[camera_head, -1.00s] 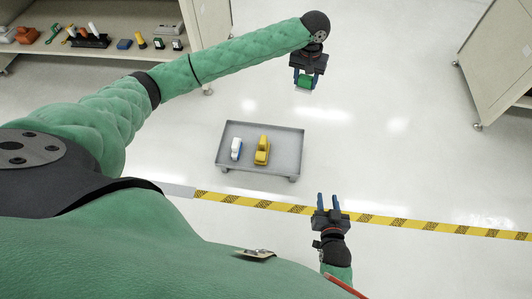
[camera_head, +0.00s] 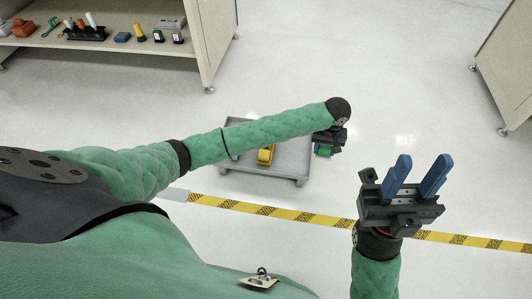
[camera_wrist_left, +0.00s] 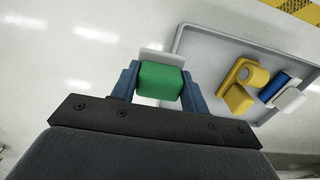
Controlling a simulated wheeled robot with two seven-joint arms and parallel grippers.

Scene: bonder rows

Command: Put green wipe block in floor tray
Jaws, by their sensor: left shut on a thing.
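My left gripper (camera_wrist_left: 160,88) is shut on the green wipe block (camera_wrist_left: 160,80), which has a pale plate along its far side. In the head view the green block (camera_head: 323,150) shows only partly beneath my left wrist, just right of the tray. The grey floor tray (camera_head: 285,172) stands on the floor, partly covered by my left arm. In the left wrist view the tray (camera_wrist_left: 215,38) lies right of the block, its near edge close to the block. My right gripper (camera_head: 420,172) is open and empty, with its blue fingers apart.
The tray holds a yellow object (camera_wrist_left: 240,85) and a blue-and-white object (camera_wrist_left: 284,90). A shelf (camera_head: 130,48) with several small items stands at back left. A cabinet (camera_head: 505,65) stands at right. Yellow-black tape (camera_head: 275,210) crosses the floor.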

